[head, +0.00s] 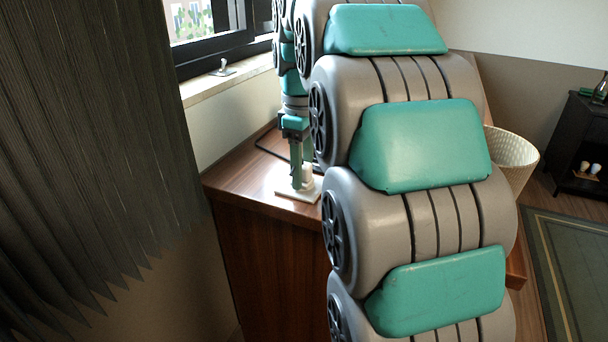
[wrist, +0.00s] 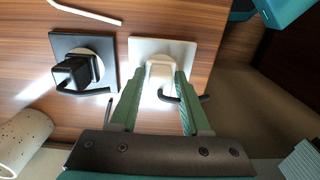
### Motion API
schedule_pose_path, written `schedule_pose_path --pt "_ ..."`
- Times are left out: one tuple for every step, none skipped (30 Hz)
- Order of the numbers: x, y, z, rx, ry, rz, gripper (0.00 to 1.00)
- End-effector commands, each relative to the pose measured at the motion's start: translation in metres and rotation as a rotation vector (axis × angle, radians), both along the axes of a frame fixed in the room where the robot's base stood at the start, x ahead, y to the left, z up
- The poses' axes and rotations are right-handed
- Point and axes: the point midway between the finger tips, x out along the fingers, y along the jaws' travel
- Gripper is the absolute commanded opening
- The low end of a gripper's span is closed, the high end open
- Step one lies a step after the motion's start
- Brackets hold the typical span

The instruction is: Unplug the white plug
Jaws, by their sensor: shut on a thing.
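The white plug (wrist: 160,69) sits at the white socket plate (wrist: 142,47) on the wooden top. In the head view the plug (head: 308,171) shows partly behind a finger, over the plate (head: 284,192). My gripper (wrist: 160,77) has its green fingers on either side of the plug, shut on it. In the head view my gripper (head: 299,178) points straight down at the plate. A dark curved cord or handle shows beside the plug under the right finger. The plug's underside is hidden, so I cannot tell how deep it sits.
A black plug (wrist: 75,73) on a black plate (wrist: 61,43) lies to the left in the wrist view. A speckled cup (wrist: 22,138) is at lower left. A white strip (wrist: 85,12) lies near the top. The window sill (head: 222,82) and dark curtain (head: 85,140) are close by.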

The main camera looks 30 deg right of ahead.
Motion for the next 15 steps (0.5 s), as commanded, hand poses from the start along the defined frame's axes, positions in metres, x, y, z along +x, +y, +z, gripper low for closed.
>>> schedule_pose_path --pt "0.0000 0.0000 0.0000 0.000 0.000 0.000 0.10" --pt "0.0000 0.0000 0.0001 0.000 0.000 0.000 0.07" --pt "0.0000 0.0000 0.0001 0.000 0.000 0.000 0.02" --pt "0.0000 0.0000 0.0001 0.000 0.000 0.000 0.00" --pt "0.0000 0.0000 0.0000 0.000 0.000 0.000 0.00" --pt "0.0000 0.0000 0.0000 0.000 0.000 0.000 0.00" --pt "0.0000 0.0000 0.0001 0.000 0.000 0.000 0.00" --pt "0.0000 0.0000 0.0001 0.000 0.000 0.000 0.00" --pt "0.0000 0.0000 0.0001 0.000 0.000 0.000 0.00" --pt "0.0000 0.0000 0.0001 0.000 0.000 0.000 0.00" --pt "0.0000 0.0000 0.0001 0.000 0.000 0.000 0.00" --pt "0.0000 0.0000 0.0001 0.000 0.000 0.000 0.00" --pt "0.0000 0.0000 0.0001 0.000 0.000 0.000 0.00" --pt "0.0000 0.0000 0.0001 0.000 0.000 0.000 0.00" --pt "0.0000 0.0000 0.0001 0.000 0.000 0.000 0.00"
